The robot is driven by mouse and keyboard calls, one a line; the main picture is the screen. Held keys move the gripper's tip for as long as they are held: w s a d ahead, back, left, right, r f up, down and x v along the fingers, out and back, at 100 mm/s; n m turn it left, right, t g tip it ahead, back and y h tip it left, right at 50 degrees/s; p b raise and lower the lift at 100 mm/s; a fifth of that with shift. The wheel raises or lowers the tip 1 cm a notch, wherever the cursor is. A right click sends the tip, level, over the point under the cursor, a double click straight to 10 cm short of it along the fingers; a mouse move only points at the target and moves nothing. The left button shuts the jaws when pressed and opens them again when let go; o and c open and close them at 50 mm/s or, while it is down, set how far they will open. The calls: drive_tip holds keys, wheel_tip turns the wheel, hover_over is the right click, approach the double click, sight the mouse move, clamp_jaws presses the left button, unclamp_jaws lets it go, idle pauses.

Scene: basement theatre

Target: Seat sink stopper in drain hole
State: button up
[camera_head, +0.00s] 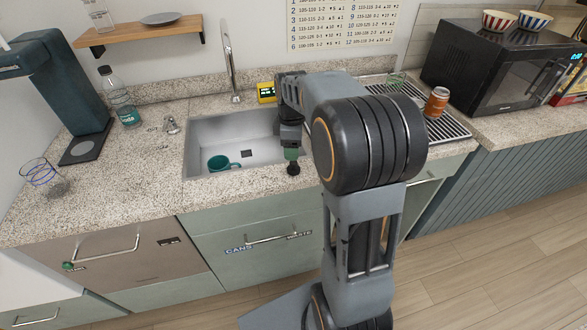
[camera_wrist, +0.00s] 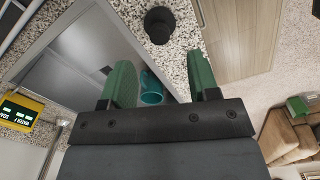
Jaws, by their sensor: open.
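The black round sink stopper (camera_head: 293,169) sits on the speckled counter at the sink's front edge. In the wrist view the stopper (camera_wrist: 159,25) lies beyond the fingertips, roughly in line with the gap between them. My gripper (camera_head: 291,154) points down just above the stopper. Its green fingers are spread in the wrist view (camera_wrist: 161,75), with nothing held between them. The steel sink (camera_head: 205,133) is to the left of my gripper. The dark square drain hole (camera_head: 247,153) shows in its floor in the head view.
A teal mug (camera_head: 218,163) is in the sink, left of the drain; it also shows in the wrist view (camera_wrist: 152,88). A faucet (camera_head: 229,65) and a yellow display (camera_head: 266,92) stand behind. A can (camera_head: 436,102) and a glass (camera_head: 397,81) stand on the right rack.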

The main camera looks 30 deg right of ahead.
sight(293, 163)
drive_tip(key=shift+d+f, duration=0.1)
drive_tip(key=shift+f, duration=3.35)
drive_tip(key=c, duration=0.7)
drive_tip(key=shift+o, duration=0.2)
drive_tip(key=shift+r, duration=0.15)
